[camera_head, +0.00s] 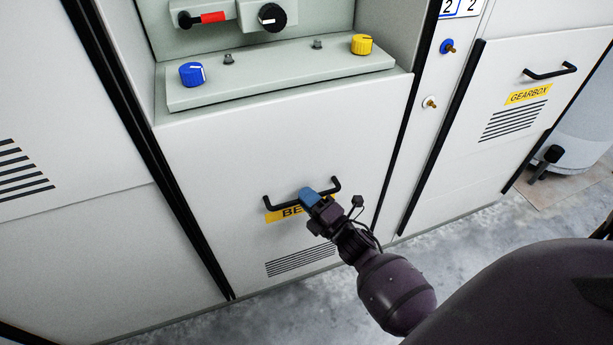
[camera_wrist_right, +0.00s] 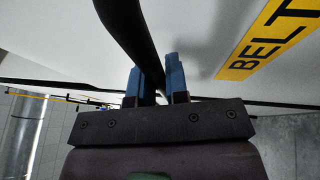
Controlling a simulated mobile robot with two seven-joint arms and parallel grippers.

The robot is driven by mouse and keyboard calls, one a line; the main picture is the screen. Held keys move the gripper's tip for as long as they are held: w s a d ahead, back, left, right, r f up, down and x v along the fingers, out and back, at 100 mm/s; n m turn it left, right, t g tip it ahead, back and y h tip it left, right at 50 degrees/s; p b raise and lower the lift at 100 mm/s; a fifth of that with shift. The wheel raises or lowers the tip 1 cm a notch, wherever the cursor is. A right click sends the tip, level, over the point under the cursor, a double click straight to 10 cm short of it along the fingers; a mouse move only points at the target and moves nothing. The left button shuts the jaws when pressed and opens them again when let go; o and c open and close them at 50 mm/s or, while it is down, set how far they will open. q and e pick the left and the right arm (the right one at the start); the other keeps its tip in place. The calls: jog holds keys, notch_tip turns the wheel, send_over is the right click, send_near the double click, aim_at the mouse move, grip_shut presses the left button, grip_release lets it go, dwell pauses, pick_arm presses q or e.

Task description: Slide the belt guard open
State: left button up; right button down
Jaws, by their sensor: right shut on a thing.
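The belt guard (camera_head: 215,215) is a white panel with a black bar handle (camera_head: 275,203), a yellow label (camera_head: 280,215) partly hidden by my gripper, and vent slots low down. In the right wrist view the yellow label (camera_wrist_right: 270,42) reads "BELT". My right gripper (camera_head: 309,196) has blue fingertips and is at the middle of the handle. In the right wrist view its two blue fingers (camera_wrist_right: 156,80) stand on either side of the black handle (camera_wrist_right: 130,35), shut on it. My left gripper is not in view.
Above the guard is a ledge (camera_head: 285,85) with a blue knob (camera_head: 192,74) and a yellow knob (camera_head: 361,44). Dark vertical rails (camera_head: 190,215) flank the guard. To the right is a gearbox panel (camera_head: 520,80) with its own handle. Grey floor (camera_head: 455,235) lies below.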

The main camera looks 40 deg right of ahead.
jog(key=c, duration=1.1)
grip_release()
jog(key=shift+c, duration=0.2)
jog(key=shift+r, duration=0.25)
jog(key=p, duration=0.7)
send_near(292, 120)
jog(key=w, duration=0.5)
jog(key=shift+w+a+f, duration=0.2)
jog(key=shift+w+a, duration=0.05)
jog(key=shift+w, duration=0.05)
jog(key=shift+r, duration=0.65)
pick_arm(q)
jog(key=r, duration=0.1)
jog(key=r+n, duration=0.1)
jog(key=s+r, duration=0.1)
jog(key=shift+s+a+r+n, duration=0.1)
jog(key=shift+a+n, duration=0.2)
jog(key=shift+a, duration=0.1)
pick_arm(e)
jog(key=shift+s, duration=0.15)
